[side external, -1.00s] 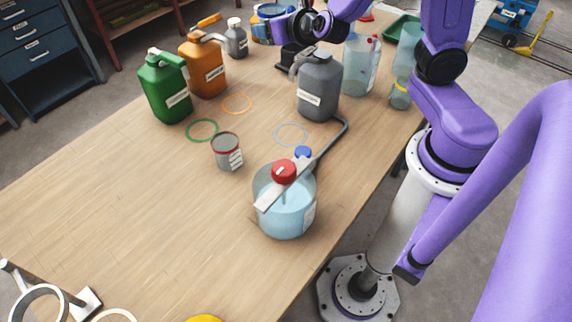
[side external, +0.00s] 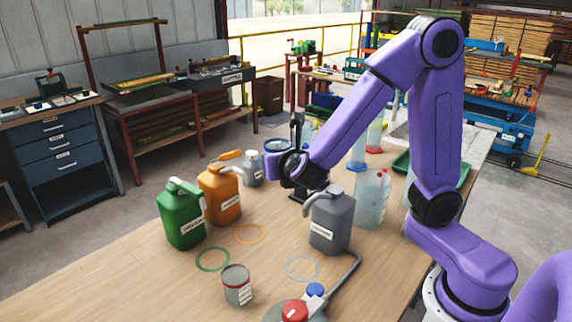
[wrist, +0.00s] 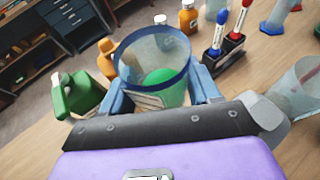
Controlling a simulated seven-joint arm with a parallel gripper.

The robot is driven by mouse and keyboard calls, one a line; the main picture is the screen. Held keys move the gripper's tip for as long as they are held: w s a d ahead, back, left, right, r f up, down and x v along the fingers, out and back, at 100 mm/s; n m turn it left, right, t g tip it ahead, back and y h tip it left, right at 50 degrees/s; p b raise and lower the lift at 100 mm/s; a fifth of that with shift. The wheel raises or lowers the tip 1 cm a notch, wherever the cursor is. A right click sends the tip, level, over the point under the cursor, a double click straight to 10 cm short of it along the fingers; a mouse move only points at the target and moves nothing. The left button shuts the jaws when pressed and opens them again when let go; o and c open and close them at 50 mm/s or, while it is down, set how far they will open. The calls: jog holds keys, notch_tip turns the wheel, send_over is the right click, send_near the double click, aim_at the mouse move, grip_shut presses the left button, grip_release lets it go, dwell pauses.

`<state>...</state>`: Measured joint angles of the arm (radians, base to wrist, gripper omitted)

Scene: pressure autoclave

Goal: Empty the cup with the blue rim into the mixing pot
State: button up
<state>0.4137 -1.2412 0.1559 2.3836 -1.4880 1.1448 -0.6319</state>
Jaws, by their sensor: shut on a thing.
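My gripper (wrist: 160,92) is shut on the cup with the blue rim (wrist: 138,58), one blue finger on each side of it. The cup is clear and wide-mouthed, with a pale label and green contents showing inside. In the side view the cup (side external: 280,146) is raised over the far part of the table, partly hidden by my gripper (side external: 274,160). A pot with a red knob (side external: 295,311), likely the mixing pot, stands at the bottom edge, mostly cut off. My gripper is well away from it.
A marker holder (wrist: 223,50) is right of the cup in the wrist view. The front left table is clear.

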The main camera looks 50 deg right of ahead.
jog(key=s+a+f+m+g+h, duration=0.3)
jog(key=s+a+m+g+h, duration=0.25)
jog(key=a+m, duration=0.2)
jog(key=s+a+f+m+g+y, duration=0.1)
jog(key=s+f+m+g+y, duration=0.2)
jog(key=m+g, duration=0.3)
jog(key=s+a+f+m+g+y, duration=0.1)
jog(key=s+f+m+g+y, duration=0.2)
jog(key=m+g+y, duration=0.3)
jog(key=s+a+f+m+g+y, duration=0.1)
jog(key=s+f+m+g+y, duration=0.2)
jog(key=m, duration=0.8)
jog(key=shift+s+a+f+g+y, duration=0.2)
jog(key=shift+s+g+y, duration=0.3)
jog(key=shift+g, duration=0.65)
jog(key=shift+s+a+f+g+y, duration=0.15)
jog(key=shift+s+g+y, duration=0.3)
jog(key=shift+g, duration=0.65)
jog(key=shift+w+a+f+m+t+y, duration=0.25)
jog(key=shift+w+a+m+t+y, duration=0.35)
jog(key=shift+m+y, duration=0.8)
jog(key=shift+w+a+f+m+t+y, duration=0.4)
jog(key=shift+m+t+y, duration=0.35)
jog(key=shift+m+y, duration=0.6)
jog(key=shift+w+a+f+m+t+y, duration=0.15)
jog(key=shift+w+a+m+t+y, duration=0.35)
jog(key=shift+m+y, duration=0.9)
jog(key=shift+d, duration=0.15)
